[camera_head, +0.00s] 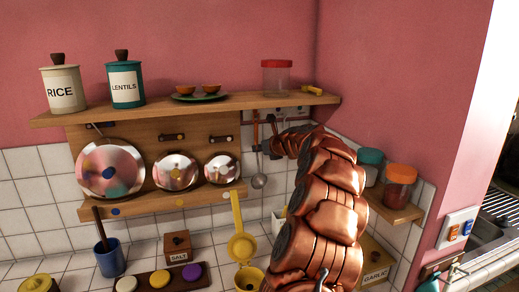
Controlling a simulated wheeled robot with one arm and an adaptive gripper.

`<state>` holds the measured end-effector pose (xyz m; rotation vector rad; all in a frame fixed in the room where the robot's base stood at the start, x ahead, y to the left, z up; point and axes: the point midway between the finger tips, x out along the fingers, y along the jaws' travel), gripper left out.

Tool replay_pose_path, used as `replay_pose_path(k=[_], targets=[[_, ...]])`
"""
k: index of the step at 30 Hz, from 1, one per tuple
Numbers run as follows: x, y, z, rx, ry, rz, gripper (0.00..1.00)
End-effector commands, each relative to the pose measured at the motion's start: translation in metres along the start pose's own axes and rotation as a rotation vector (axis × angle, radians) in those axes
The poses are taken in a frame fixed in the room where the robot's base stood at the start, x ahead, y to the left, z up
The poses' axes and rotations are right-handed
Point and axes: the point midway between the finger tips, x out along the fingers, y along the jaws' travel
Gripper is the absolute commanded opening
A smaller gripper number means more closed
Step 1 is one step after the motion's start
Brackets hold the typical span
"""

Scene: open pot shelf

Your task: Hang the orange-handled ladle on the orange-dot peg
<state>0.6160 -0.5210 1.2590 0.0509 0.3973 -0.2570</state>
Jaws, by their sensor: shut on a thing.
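The ladle (258,181) hangs upright below the shelf, with its grey bowl at the bottom and its orange-red handle (255,131) at the top. My gripper (271,129) is at the end of my copper-coloured arm, at handle height just right of the ladle. It is shut on the ladle, though the arm hides most of the jaws and the exact grip. A small rail with pegs (291,114) is behind my gripper, under the shelf. Its dots are too small and too covered to tell which is orange, and I cannot tell whether the ladle touches a peg.
The wooden shelf (222,104) above carries canisters, bowls and a red-lidded jar (276,77). Pot lids (176,171) stand on a rack at left. Jars (399,184) stand on a right side shelf, near my arm.

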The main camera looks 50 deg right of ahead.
Motion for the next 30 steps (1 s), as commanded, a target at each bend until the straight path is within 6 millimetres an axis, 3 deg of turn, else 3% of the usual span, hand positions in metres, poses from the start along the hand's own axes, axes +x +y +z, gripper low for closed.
replay_pose_path(k=[1,2,10,22,30], targets=[[0.0,0.0,0.0,0.0,-0.001,0.0,0.0],[0.0,0.0,0.0,0.0,-0.001,0.0,0.17],[0.0,0.0,0.0,0.0,0.0,0.0,0.44],[-0.005,-0.001,0.0,0.001,-0.001,-0.001,0.44],[-0.035,0.0,0.001,0.001,-0.002,0.0,0.44]])
